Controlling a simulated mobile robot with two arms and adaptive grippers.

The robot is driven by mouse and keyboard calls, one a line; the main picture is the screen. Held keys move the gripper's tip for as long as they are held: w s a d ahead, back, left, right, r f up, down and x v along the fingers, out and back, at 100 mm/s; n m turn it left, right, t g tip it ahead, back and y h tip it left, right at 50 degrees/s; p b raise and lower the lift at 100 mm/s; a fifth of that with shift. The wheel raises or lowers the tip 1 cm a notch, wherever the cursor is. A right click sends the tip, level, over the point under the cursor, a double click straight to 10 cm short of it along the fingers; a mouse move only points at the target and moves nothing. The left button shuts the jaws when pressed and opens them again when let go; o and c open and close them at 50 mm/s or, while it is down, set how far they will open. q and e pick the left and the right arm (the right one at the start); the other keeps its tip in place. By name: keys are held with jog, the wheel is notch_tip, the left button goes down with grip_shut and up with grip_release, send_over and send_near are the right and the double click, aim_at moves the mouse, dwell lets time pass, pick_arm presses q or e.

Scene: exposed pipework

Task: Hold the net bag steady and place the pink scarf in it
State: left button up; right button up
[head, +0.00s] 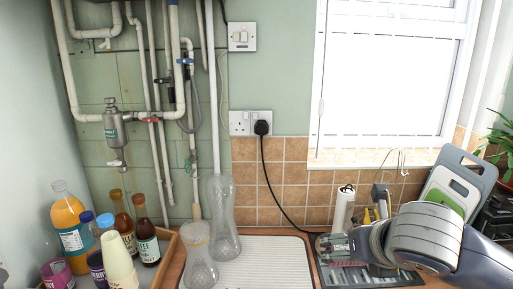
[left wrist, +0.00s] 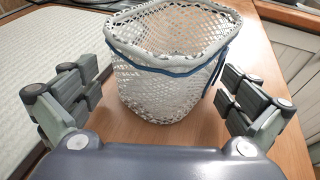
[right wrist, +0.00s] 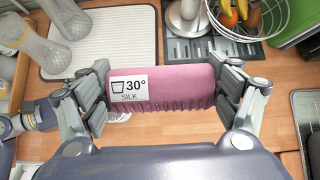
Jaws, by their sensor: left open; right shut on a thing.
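The net bag (left wrist: 165,85) stands open and upright on the wooden worktop, a white mesh with a blue band below its rim. My left gripper (left wrist: 155,75) is open, with one finger on each side of the bag. Gaps show beside the fingers, though contact is hard to judge. The pink scarf (right wrist: 190,80) is a rolled bundle with a white "30° SILK" label. My right gripper (right wrist: 163,78) is shut on it, a finger at each end, above the worktop. In the head view the right gripper (head: 340,248) is at lower right; the bag and left gripper do not show there.
A ribbed white drying mat (head: 262,262) lies mid-counter, with clear bottles (head: 222,220) at its left. Juice and sauce bottles (head: 70,230) and cups (head: 118,262) stand further left. A paper roll holder (right wrist: 187,18) and fruit basket (right wrist: 240,15) are behind the scarf.

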pick_arm(q)
jog(key=c, duration=1.3)
pick_arm(e)
jog(key=shift+s, duration=0.1)
jog(key=w+a+f+n+g+y, duration=0.2)
jog(key=w+a+f+n+y, duration=0.2)
jog(key=a+f+n+y, duration=0.45)
jog(key=a+f+h, duration=0.2)
jog(key=a+f, duration=0.1)
jog(key=f, duration=0.6)
jog(key=shift+a, duration=0.4)
